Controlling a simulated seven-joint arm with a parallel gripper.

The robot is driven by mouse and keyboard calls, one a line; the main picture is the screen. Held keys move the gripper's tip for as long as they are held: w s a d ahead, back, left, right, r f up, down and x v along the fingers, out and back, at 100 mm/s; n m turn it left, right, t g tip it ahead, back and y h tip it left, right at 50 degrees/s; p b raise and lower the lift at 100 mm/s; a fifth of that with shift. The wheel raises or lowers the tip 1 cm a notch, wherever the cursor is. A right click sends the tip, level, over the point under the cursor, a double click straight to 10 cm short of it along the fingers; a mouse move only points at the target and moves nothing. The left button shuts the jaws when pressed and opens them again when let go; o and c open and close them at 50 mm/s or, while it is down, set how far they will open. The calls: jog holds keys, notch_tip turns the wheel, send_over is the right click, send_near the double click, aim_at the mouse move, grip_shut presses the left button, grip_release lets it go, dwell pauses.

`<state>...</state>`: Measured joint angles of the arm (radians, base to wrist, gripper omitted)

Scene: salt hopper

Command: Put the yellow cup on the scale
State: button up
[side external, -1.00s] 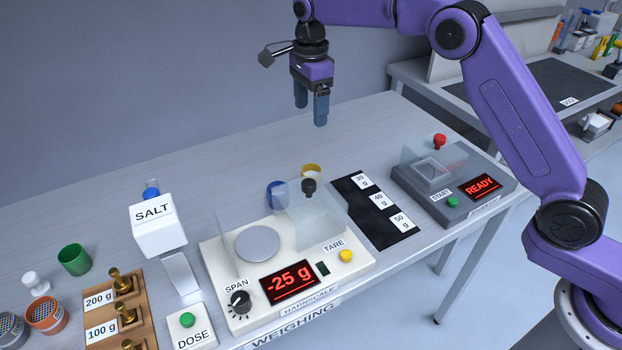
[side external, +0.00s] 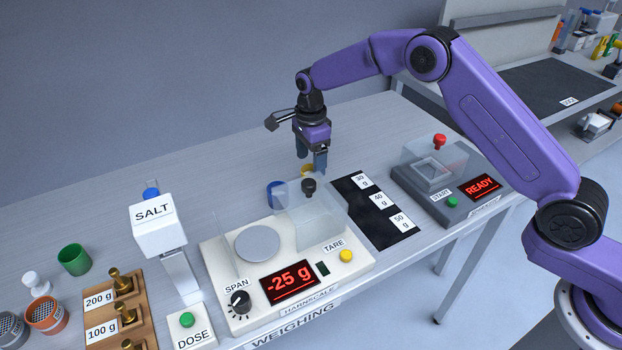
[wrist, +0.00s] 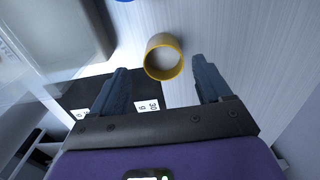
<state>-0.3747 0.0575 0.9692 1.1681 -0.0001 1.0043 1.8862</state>
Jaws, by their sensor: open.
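The yellow cup (side external: 306,170) stands on the table behind the scale, partly hidden by my gripper in the side view. In the wrist view the yellow cup (wrist: 164,57) is seen from above, upright, between and ahead of the fingertips. My gripper (side external: 311,169) is open and empty, pointing down just above the cup; its two fingers (wrist: 160,80) also show in the wrist view. The scale (side external: 365,262) reads -25 g. Its round pan (side external: 257,243) is empty, with clear shield panels (side external: 318,222) around it.
A blue cup (side external: 276,194) stands left of the yellow cup, close to the scale's back edge. A black mat (side external: 372,212) with weight labels lies to the right. A salt dispenser (side external: 159,232) stands left of the scale. The table behind is clear.

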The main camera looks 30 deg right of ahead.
jog(key=shift+w+d+f, duration=0.1)
jog(key=shift+f, duration=1.3)
jog(key=shift+w+d+f, duration=0.1)
jog(key=shift+f, duration=1.3)
jog(key=c, duration=1.2)
jog(key=shift+r, duration=0.15)
